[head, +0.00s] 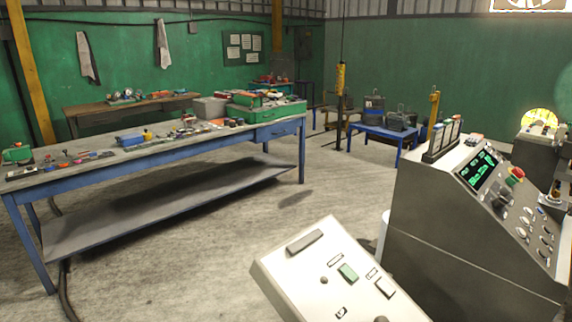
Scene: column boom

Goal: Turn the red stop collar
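I cannot clearly make out a red stop collar in the head view. A red round knob (516,174) sits on the sloped face of the grey control console at the right; I cannot tell whether it is the collar. A thin dark upright post with a yellow upper part (340,78) stands at the back middle, and no red ring shows on it. Neither my left nor my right gripper is in view.
A long blue-legged workbench (160,150) with tools fills the left. A pale button panel (318,268) is close in front. The grey console (440,220) blocks the right. A low blue table (372,131) stands behind. Floor between bench and console is clear.

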